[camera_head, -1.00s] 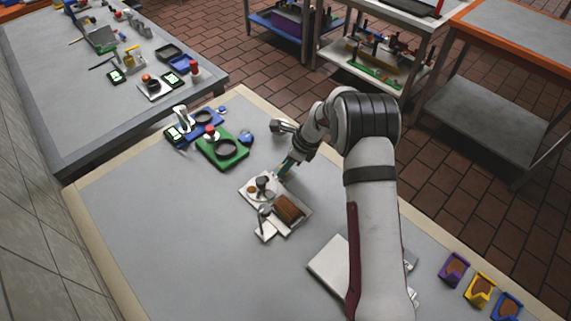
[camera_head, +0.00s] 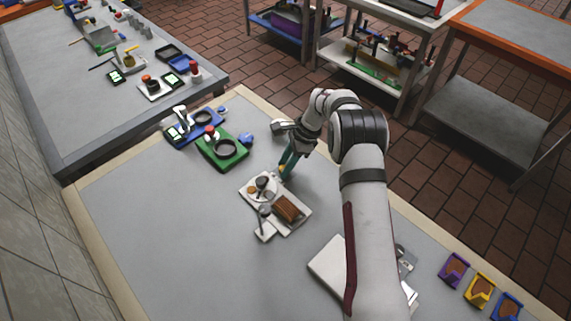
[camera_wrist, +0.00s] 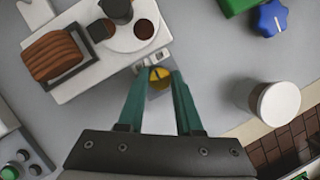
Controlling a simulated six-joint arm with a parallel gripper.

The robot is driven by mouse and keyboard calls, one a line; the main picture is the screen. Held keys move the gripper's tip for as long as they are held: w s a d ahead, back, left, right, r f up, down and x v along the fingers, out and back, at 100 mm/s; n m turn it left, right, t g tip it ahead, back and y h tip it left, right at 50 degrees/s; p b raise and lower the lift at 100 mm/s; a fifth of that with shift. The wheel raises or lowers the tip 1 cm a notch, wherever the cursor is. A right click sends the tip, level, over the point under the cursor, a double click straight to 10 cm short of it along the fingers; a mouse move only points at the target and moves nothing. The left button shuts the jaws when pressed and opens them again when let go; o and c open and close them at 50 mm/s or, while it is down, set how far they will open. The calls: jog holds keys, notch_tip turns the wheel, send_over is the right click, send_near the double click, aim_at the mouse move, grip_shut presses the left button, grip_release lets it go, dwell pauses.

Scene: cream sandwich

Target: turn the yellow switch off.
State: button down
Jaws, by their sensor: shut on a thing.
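The yellow switch (camera_wrist: 159,77) is a small round knob at the edge of a white machine (camera_wrist: 97,75), upper middle in the wrist view. My gripper (camera_wrist: 160,73) has its two green fingers closed on either side of the knob, with the knob between the tips. In the head view my gripper (camera_head: 284,173) reaches down to the far right edge of the white machine (camera_head: 293,222). The fingers largely hide the switch there. The knob's exact turn angle is hard to tell.
The machine carries a brown loaf-like block (camera_wrist: 52,57) and a round dish (camera_wrist: 133,40). A white cylinder (camera_wrist: 272,105) stands right of my fingers. A green station (camera_head: 220,155) with a blue knob (camera_head: 246,138) stands behind. The table's left front is clear.

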jog(key=n+g, duration=0.1)
jog(key=n, duration=0.1)
jog(key=n+g, duration=0.1)
jog(key=n, duration=0.2)
jog(key=shift+w+n+h, duration=0.1)
jog(key=shift+n+h, duration=0.2)
jog(key=shift+h, duration=0.1)
dwell(0.4)
jog(key=c, duration=0.8)
grip_release()
jog(key=shift+c, duration=0.2)
jog(key=shift+r, duration=0.1)
jog(key=v, duration=0.5)
jog(key=shift+w+r, duration=0.2)
jog(key=shift+r, duration=0.1)
jog(key=shift+v, duration=0.85)
jog(key=shift+s, duration=0.1)
